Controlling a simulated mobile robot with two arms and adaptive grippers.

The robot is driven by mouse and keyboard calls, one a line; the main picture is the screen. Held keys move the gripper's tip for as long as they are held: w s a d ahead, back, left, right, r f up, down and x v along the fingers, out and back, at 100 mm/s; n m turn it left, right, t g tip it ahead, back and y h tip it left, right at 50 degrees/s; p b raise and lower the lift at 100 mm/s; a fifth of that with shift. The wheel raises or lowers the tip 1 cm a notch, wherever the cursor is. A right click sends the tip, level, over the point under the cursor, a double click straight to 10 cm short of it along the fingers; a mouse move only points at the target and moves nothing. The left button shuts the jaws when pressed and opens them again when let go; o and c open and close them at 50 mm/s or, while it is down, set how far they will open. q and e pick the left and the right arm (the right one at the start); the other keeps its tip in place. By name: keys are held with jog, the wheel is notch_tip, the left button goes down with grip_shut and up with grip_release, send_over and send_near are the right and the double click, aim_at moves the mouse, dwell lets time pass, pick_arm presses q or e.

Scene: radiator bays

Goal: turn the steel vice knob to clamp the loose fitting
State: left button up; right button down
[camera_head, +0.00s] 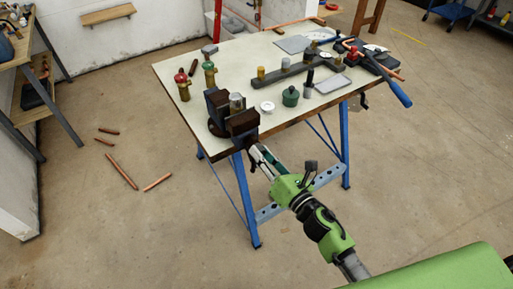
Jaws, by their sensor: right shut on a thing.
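The dark vice (242,123) is fixed at the near left edge of the pale-topped workbench (290,122). A small greyish-brown fitting (237,103) stands upright between its two jaws; I cannot tell whether the jaws touch it. My right arm, green and black, reaches up from the lower right. My right gripper (260,156) is at the front of the vice, just below the bench edge, shut on the steel knob. The knob is mostly hidden by the fingers. My left gripper is not in view.
Copper pipes (122,172) lie on the floor at left.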

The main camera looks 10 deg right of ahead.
jog(key=m+p, duration=0.4)
jog(key=m, duration=1.1)
jog(key=m+p, duration=0.4)
jog(key=m, duration=1.1)
jog(key=shift+f+m, duration=0.2)
jog(key=shift+m, duration=0.1)
jog(key=c, duration=2)
grip_release()
jog(key=shift+o, duration=0.2)
jog(key=shift+s+r, duration=0.1)
